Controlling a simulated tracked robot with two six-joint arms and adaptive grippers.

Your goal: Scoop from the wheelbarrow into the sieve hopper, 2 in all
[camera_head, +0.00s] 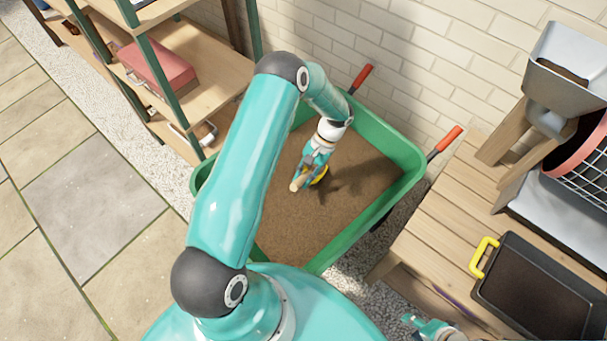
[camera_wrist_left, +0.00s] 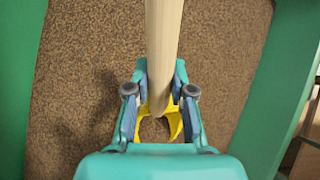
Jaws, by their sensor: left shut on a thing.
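The green wheelbarrow (camera_head: 398,147) holds a bed of brown gravel (camera_head: 300,222) in the head view. My left gripper (camera_head: 312,168) is over this bed, shut on a scoop with a pale wooden handle (camera_head: 297,184) and a yellow part (camera_head: 321,177). I cannot tell whether the scoop touches the gravel or carries any. The grey sieve hopper (camera_head: 572,50) stands at upper right, with dark material inside. Part of my right gripper (camera_head: 430,325) shows at the bottom edge.
A wooden bench (camera_head: 440,215) stands right of the wheelbarrow. A dark tray (camera_head: 535,290) with a yellow handle lies on it. A shelf (camera_head: 205,75) with a red box (camera_head: 157,66) stands at left. A brick wall is behind. Red-gripped handles (camera_head: 444,140) stick out from the wheelbarrow.

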